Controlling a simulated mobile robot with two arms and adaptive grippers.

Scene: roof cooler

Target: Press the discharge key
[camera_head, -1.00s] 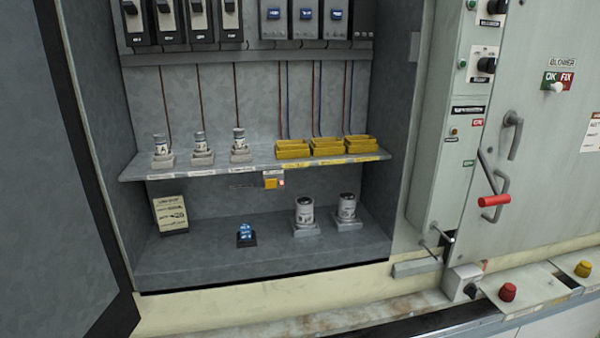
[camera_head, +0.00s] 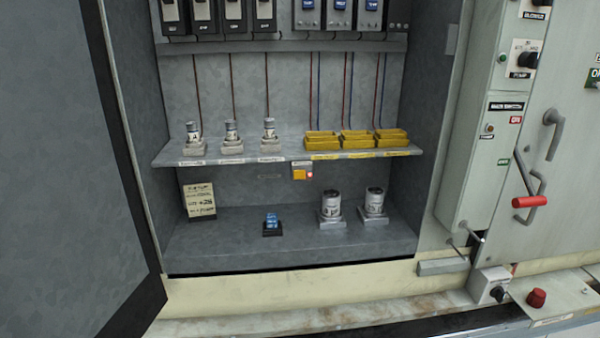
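No key with a readable discharge label shows. A small yellow-orange key with a red-and-white spot beside it (camera_head: 302,171) is mounted under the front edge of the cabinet's middle shelf (camera_head: 235,160). A small blue piece on a black base (camera_head: 271,225) stands on the cabinet floor, left of two grey-white cylinders (camera_head: 331,205) (camera_head: 374,202) on square bases. I cannot read any marking on either piece. Neither of my grippers is in view, and nothing touches these things.
An open dark door (camera_head: 70,150) stands at the left. Three pale cylindrical fuses (camera_head: 231,132) and yellow trays (camera_head: 358,138) sit on the shelf. A note card (camera_head: 199,200) leans inside. A red-handled lever (camera_head: 529,202) and red knob (camera_head: 536,298) are at the right.

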